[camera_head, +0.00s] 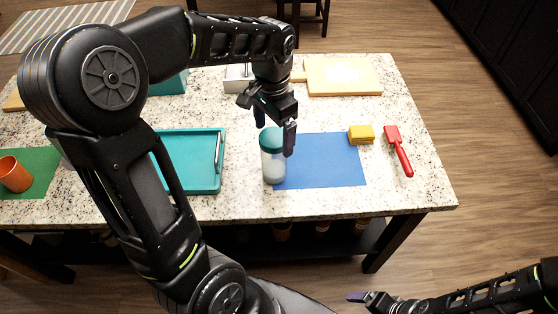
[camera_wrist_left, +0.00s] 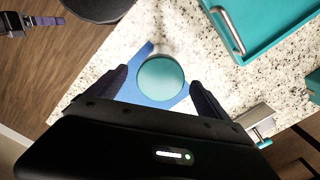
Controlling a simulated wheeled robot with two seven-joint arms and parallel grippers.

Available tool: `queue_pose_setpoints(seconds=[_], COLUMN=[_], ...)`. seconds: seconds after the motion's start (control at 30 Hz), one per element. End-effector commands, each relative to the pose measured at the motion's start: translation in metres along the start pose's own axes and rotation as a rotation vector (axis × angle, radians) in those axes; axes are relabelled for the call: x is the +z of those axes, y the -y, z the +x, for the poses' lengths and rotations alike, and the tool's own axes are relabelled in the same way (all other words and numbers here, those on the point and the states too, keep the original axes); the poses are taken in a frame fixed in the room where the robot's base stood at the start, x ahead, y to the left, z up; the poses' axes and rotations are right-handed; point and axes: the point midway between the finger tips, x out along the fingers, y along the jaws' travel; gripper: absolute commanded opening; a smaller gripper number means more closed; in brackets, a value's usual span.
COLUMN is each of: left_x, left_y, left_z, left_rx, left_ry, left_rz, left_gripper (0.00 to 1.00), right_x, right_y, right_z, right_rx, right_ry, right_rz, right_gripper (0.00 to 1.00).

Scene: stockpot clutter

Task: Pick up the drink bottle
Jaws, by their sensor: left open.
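The drink bottle (camera_head: 272,164) stands upright on the granite counter at the left edge of the blue mat. It has a teal lid and a clear body with pale contents. My left gripper (camera_head: 275,132) is open and points down over the bottle's top. In the left wrist view the bottle's round teal lid (camera_wrist_left: 161,80) lies between the two spread fingers (camera_wrist_left: 160,90), with gaps on both sides. My right gripper (camera_head: 362,297) is low at the bottom right of the head view, away from the counter; its jaws are too small to judge.
A teal tray (camera_head: 205,186) with a metal handle lies left of the bottle. A yellow sponge (camera_head: 361,134) and a red-handled tool (camera_head: 399,150) lie to the right. A cutting board (camera_head: 343,76) lies behind.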

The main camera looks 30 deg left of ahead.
Motion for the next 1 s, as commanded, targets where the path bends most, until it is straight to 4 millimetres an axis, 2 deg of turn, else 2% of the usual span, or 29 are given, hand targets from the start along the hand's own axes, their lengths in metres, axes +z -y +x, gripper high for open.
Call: queue_pose_setpoints(seconds=[0.37, 0.63, 1.0], left_x=[0.000, 0.000, 0.000], left_y=[0.000, 0.000, 0.000], left_z=[0.002, 0.026, 0.031], left_rx=[0.000, 0.001, 0.001], left_ry=[0.000, 0.001, 0.002], left_rz=[0.000, -0.001, 0.000], left_gripper=[0.90, 0.90, 0.90], right_x=[0.000, 0.000, -0.001], right_y=[0.000, 0.000, 0.001], right_z=[0.001, 0.000, -0.001], right_rx=[-0.001, -0.001, 0.000], right_ry=[-0.001, -0.001, -0.001], right_rz=[-0.001, -0.001, -0.001], right_gripper=[0.89, 0.89, 0.89])
